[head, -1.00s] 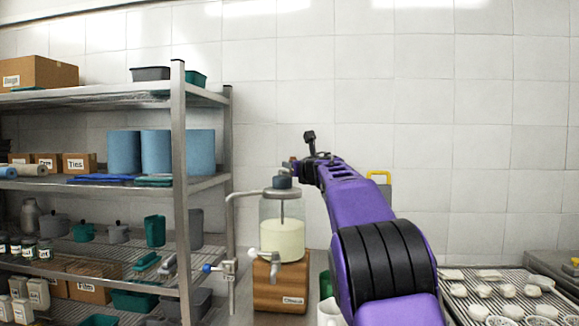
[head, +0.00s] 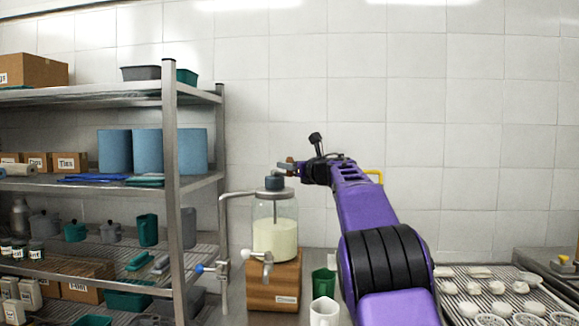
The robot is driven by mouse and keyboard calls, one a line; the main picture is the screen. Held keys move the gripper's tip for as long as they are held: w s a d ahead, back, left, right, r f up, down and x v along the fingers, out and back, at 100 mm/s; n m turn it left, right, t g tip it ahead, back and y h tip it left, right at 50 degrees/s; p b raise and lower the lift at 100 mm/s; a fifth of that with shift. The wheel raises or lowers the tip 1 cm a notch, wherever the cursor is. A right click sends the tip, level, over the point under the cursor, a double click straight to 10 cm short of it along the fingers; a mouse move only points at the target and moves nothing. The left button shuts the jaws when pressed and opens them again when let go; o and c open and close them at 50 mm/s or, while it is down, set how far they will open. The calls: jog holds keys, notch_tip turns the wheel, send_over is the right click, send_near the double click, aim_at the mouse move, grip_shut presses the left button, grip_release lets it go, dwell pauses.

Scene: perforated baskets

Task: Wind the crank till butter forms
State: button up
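The churn is a clear glass jar (head: 275,236) with pale cream-coloured liquid in its lower part and a thin rod down its middle. A small brownish piece, perhaps the crank's knob, shows just above and right of the lid, at my gripper's tip. My gripper (head: 288,168) comes in from the right at that height. Its fingers are too small and overlapped to tell whether they are open or shut on the crank. I see no solid butter lump in the jar.
A bent metal pipe with a blue-handled tap (head: 212,268) stands left of the jar. A green cup (head: 323,282) and a white mug (head: 324,312) stand to its right. A loaded metal shelf (head: 170,200) fills the left. A rack (head: 495,290) with several pale pieces is at right.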

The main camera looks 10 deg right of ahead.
jog(key=o, duration=0.3)
jog(key=shift+s+d+b, duration=0.25)
jog(key=shift+s+b, duration=0.15)
jog(key=shift+s, duration=0.15)
jog(key=b+v, duration=0.2)
jog(key=v, duration=1.4)
jog(key=shift+s, duration=0.15)
